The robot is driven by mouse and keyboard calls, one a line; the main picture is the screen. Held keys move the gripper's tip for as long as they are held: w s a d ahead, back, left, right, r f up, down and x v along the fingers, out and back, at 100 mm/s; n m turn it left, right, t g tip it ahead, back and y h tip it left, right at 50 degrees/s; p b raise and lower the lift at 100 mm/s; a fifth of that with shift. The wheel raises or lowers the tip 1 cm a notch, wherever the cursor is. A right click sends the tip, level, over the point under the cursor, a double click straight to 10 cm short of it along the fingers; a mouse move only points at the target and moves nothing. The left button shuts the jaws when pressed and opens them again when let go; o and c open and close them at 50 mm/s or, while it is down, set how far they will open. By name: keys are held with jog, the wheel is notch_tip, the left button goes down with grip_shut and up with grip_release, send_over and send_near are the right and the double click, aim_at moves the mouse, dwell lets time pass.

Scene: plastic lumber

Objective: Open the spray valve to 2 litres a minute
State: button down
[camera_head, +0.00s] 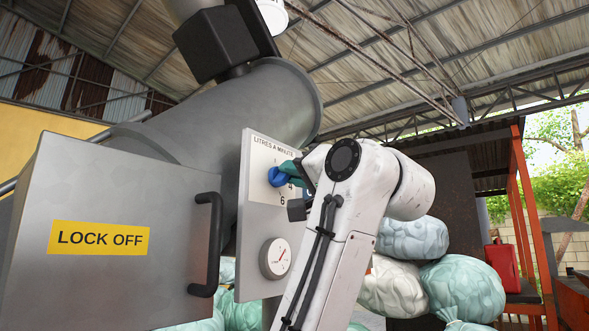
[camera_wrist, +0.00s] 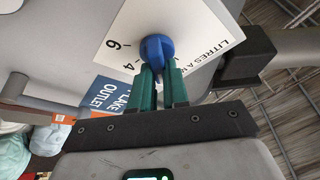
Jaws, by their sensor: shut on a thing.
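The spray valve knob is a blue turning knob (camera_head: 277,177) on a white plate marked "LITRES A MINUTE" (camera_head: 264,152). In the wrist view the knob (camera_wrist: 157,47) sits upper middle, with the figures 6 and 4 on the plate (camera_wrist: 190,22) to its left and lower left. My gripper (camera_head: 291,169) reaches the knob from the right. Its two green fingers (camera_wrist: 158,76) are shut on the knob's grip. The fingers and arm hide part of the scale, and I cannot tell which figure the knob points at.
A round gauge (camera_head: 275,258) with a red needle is below the plate. A grey box marked "LOCK OFF" (camera_head: 100,239) with a black handle (camera_head: 209,243) juts out at left. Wrapped bales (camera_head: 461,289) lie behind at right. A blue "FLAKE OUTLET" sign (camera_wrist: 103,98) shows in the wrist view.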

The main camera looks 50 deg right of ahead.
jog(key=shift+m+g+h, duration=0.3)
jog(key=shift+m, duration=0.7)
jog(key=c, duration=1.1)
grip_release()
jog(key=shift+d, duration=0.1)
jog(key=shift+s, duration=0.1)
jog(key=b+v, duration=0.3)
jog(key=v, duration=0.7)
jog(key=shift+s+a+f, duration=0.1)
jog(key=shift+s+a, duration=0.1)
jog(key=shift+s, duration=0.05)
